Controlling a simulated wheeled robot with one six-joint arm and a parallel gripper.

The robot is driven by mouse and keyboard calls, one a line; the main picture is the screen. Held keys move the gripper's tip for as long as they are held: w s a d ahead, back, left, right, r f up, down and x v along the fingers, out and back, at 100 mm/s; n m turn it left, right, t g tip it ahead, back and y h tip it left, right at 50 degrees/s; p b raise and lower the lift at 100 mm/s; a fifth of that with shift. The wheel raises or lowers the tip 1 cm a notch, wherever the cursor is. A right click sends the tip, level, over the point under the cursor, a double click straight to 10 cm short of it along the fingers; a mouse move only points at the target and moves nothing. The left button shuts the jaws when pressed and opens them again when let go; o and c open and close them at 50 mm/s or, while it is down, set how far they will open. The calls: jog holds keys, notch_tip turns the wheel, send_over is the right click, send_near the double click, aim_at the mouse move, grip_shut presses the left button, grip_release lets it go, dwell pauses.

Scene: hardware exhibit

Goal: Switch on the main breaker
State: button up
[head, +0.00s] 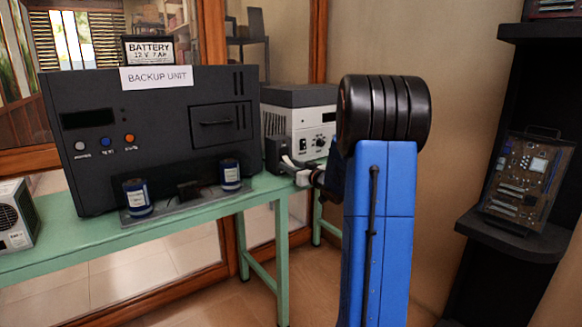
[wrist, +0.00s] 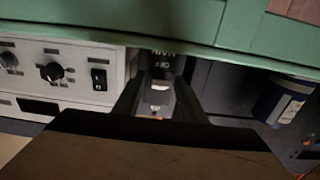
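The main breaker appears to be a small dark box (head: 278,153) at the right end of the green table in the head view, between the backup unit and a grey instrument. In the wrist view its dark face (wrist: 162,66) carries partly readable pale lettering and a small white piece that looks like its lever (wrist: 160,86). My gripper (wrist: 157,92) is open, with its two dark fingers apart on either side of that face. In the head view my gripper (head: 300,172) reaches the box from the right. Whether the fingers touch the lever I cannot tell.
The black backup unit (head: 160,105) stands left of the breaker, with two blue cylinders (head: 138,197) (head: 230,175) before it. The grey instrument (head: 300,108) with knob and black switch (wrist: 98,79) is close beside my fingers. The green table (head: 100,233) runs below.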

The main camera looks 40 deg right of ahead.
grip_shut()
